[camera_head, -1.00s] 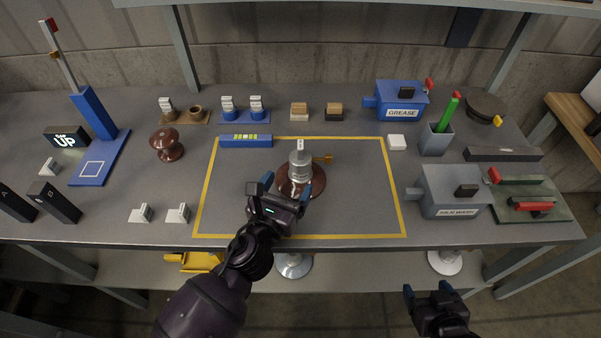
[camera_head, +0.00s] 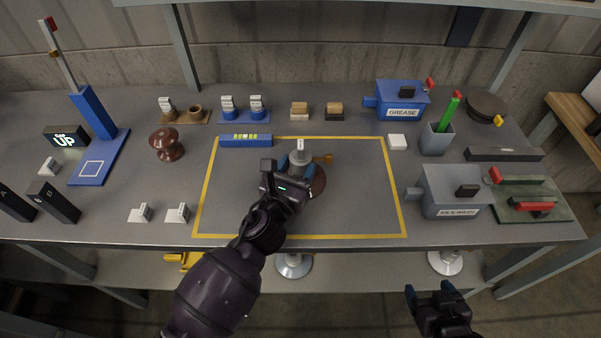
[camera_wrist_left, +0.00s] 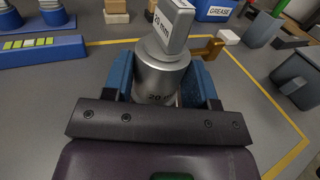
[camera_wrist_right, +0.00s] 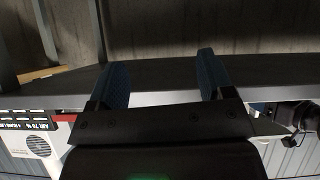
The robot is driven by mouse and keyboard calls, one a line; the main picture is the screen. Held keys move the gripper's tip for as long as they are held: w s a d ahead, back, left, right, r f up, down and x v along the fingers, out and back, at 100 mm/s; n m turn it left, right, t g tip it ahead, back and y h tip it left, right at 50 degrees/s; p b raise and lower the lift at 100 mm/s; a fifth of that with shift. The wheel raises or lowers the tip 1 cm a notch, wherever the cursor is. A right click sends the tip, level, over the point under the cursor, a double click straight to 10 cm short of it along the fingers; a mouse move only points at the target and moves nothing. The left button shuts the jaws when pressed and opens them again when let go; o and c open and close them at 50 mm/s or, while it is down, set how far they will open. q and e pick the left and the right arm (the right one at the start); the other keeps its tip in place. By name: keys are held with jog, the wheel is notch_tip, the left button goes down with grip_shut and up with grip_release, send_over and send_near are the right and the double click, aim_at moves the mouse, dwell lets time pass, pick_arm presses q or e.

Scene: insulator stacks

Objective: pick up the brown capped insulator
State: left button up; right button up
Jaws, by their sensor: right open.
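The brown capped insulator stands upright inside the yellow taped rectangle (camera_head: 400,205). Its brown disc (camera_head: 319,181) is partly hidden by my left gripper, and its grey metal cap shows above with a white tag on top. My left gripper (camera_head: 288,172) is at the cap from the front. In the left wrist view the cap (camera_wrist_left: 158,75), marked 20, sits between the two blue fingers, close to both; I cannot tell if they touch it. My right gripper (camera_head: 430,292) is open and empty, off the table's front edge; its spread fingers show in the right wrist view (camera_wrist_right: 162,75).
A brown knob-shaped piece (camera_head: 167,144) stands at left. A blue level bar (camera_head: 246,140) lies at the rectangle's back edge. The rectangle is otherwise clear.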

pick_arm(q)
jog(key=shift+c, duration=1.3)
jog(key=shift+r, duration=0.1)
jog(key=shift+c, duration=0.3)
jog(key=shift+r+p, duration=0.3)
jog(key=shift+r, duration=0.2)
notch_tip(320, 180, up, 19)
jog(key=p, duration=0.7)
pick_arm(e)
notch_tip(320, 180, up, 8)
jog(key=w, duration=0.1)
jog(key=shift+w+r+t, duration=0.15)
jog(key=shift+r+t, duration=0.1)
jog(key=shift+t, duration=0.15)
